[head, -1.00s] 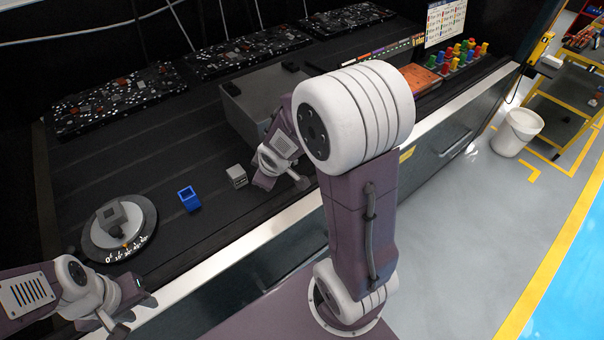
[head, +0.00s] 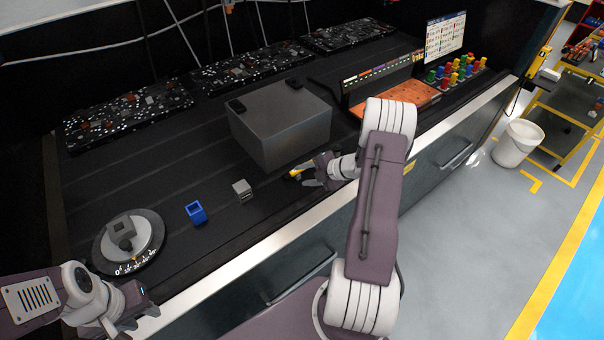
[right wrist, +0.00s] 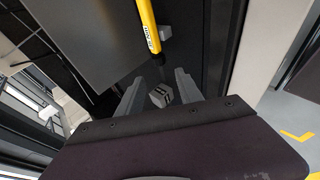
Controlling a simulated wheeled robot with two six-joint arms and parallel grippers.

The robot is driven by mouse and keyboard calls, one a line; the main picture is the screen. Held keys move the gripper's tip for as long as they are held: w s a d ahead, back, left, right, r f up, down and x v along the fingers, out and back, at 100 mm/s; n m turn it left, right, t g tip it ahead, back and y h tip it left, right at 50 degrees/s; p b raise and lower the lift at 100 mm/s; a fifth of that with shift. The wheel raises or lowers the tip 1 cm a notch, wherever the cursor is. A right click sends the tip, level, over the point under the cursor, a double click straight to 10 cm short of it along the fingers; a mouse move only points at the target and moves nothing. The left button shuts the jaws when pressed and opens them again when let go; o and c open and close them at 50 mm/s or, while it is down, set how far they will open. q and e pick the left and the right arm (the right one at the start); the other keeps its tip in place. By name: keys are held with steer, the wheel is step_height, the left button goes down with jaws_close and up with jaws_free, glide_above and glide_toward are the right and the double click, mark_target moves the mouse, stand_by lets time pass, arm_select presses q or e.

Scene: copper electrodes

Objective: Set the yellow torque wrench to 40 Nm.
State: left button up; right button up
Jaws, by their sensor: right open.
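The yellow torque wrench (head: 297,173) lies on the dark bench in front of the grey box, partly hidden by my right gripper (head: 314,168). In the right wrist view the yellow handle (right wrist: 148,24) runs up from a dark end just past my right gripper's (right wrist: 158,84) spread, empty fingers. A small grey piece (right wrist: 161,95) shows between those fingers; I cannot tell what it is. A round dial (head: 151,243) with numbers along its front edge carries a grey block (head: 118,228). My left gripper (head: 136,322) is open and empty in front of the dial, at the bench edge.
The big grey box (head: 278,125) stands just behind the wrench. A blue block (head: 196,212) and a small grey block (head: 242,190) sit between dial and wrench. Circuit boards (head: 128,112) line the back. An orange board (head: 405,100) and coloured pegs (head: 456,70) are at right.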

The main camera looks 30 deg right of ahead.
mark_target(287, 177)
steer(key=b+x, duration=0.4)
steer(key=x, duration=0.4)
steer(key=shift+b, duration=0.35)
steer(key=shift+w, duration=0.1)
steer(key=shift+w+f, duration=0.1)
steer(key=shift+f, duration=0.05)
steer(key=shift+w, duration=0.15)
steer(key=shift+f, duration=0.1)
jaws_close()
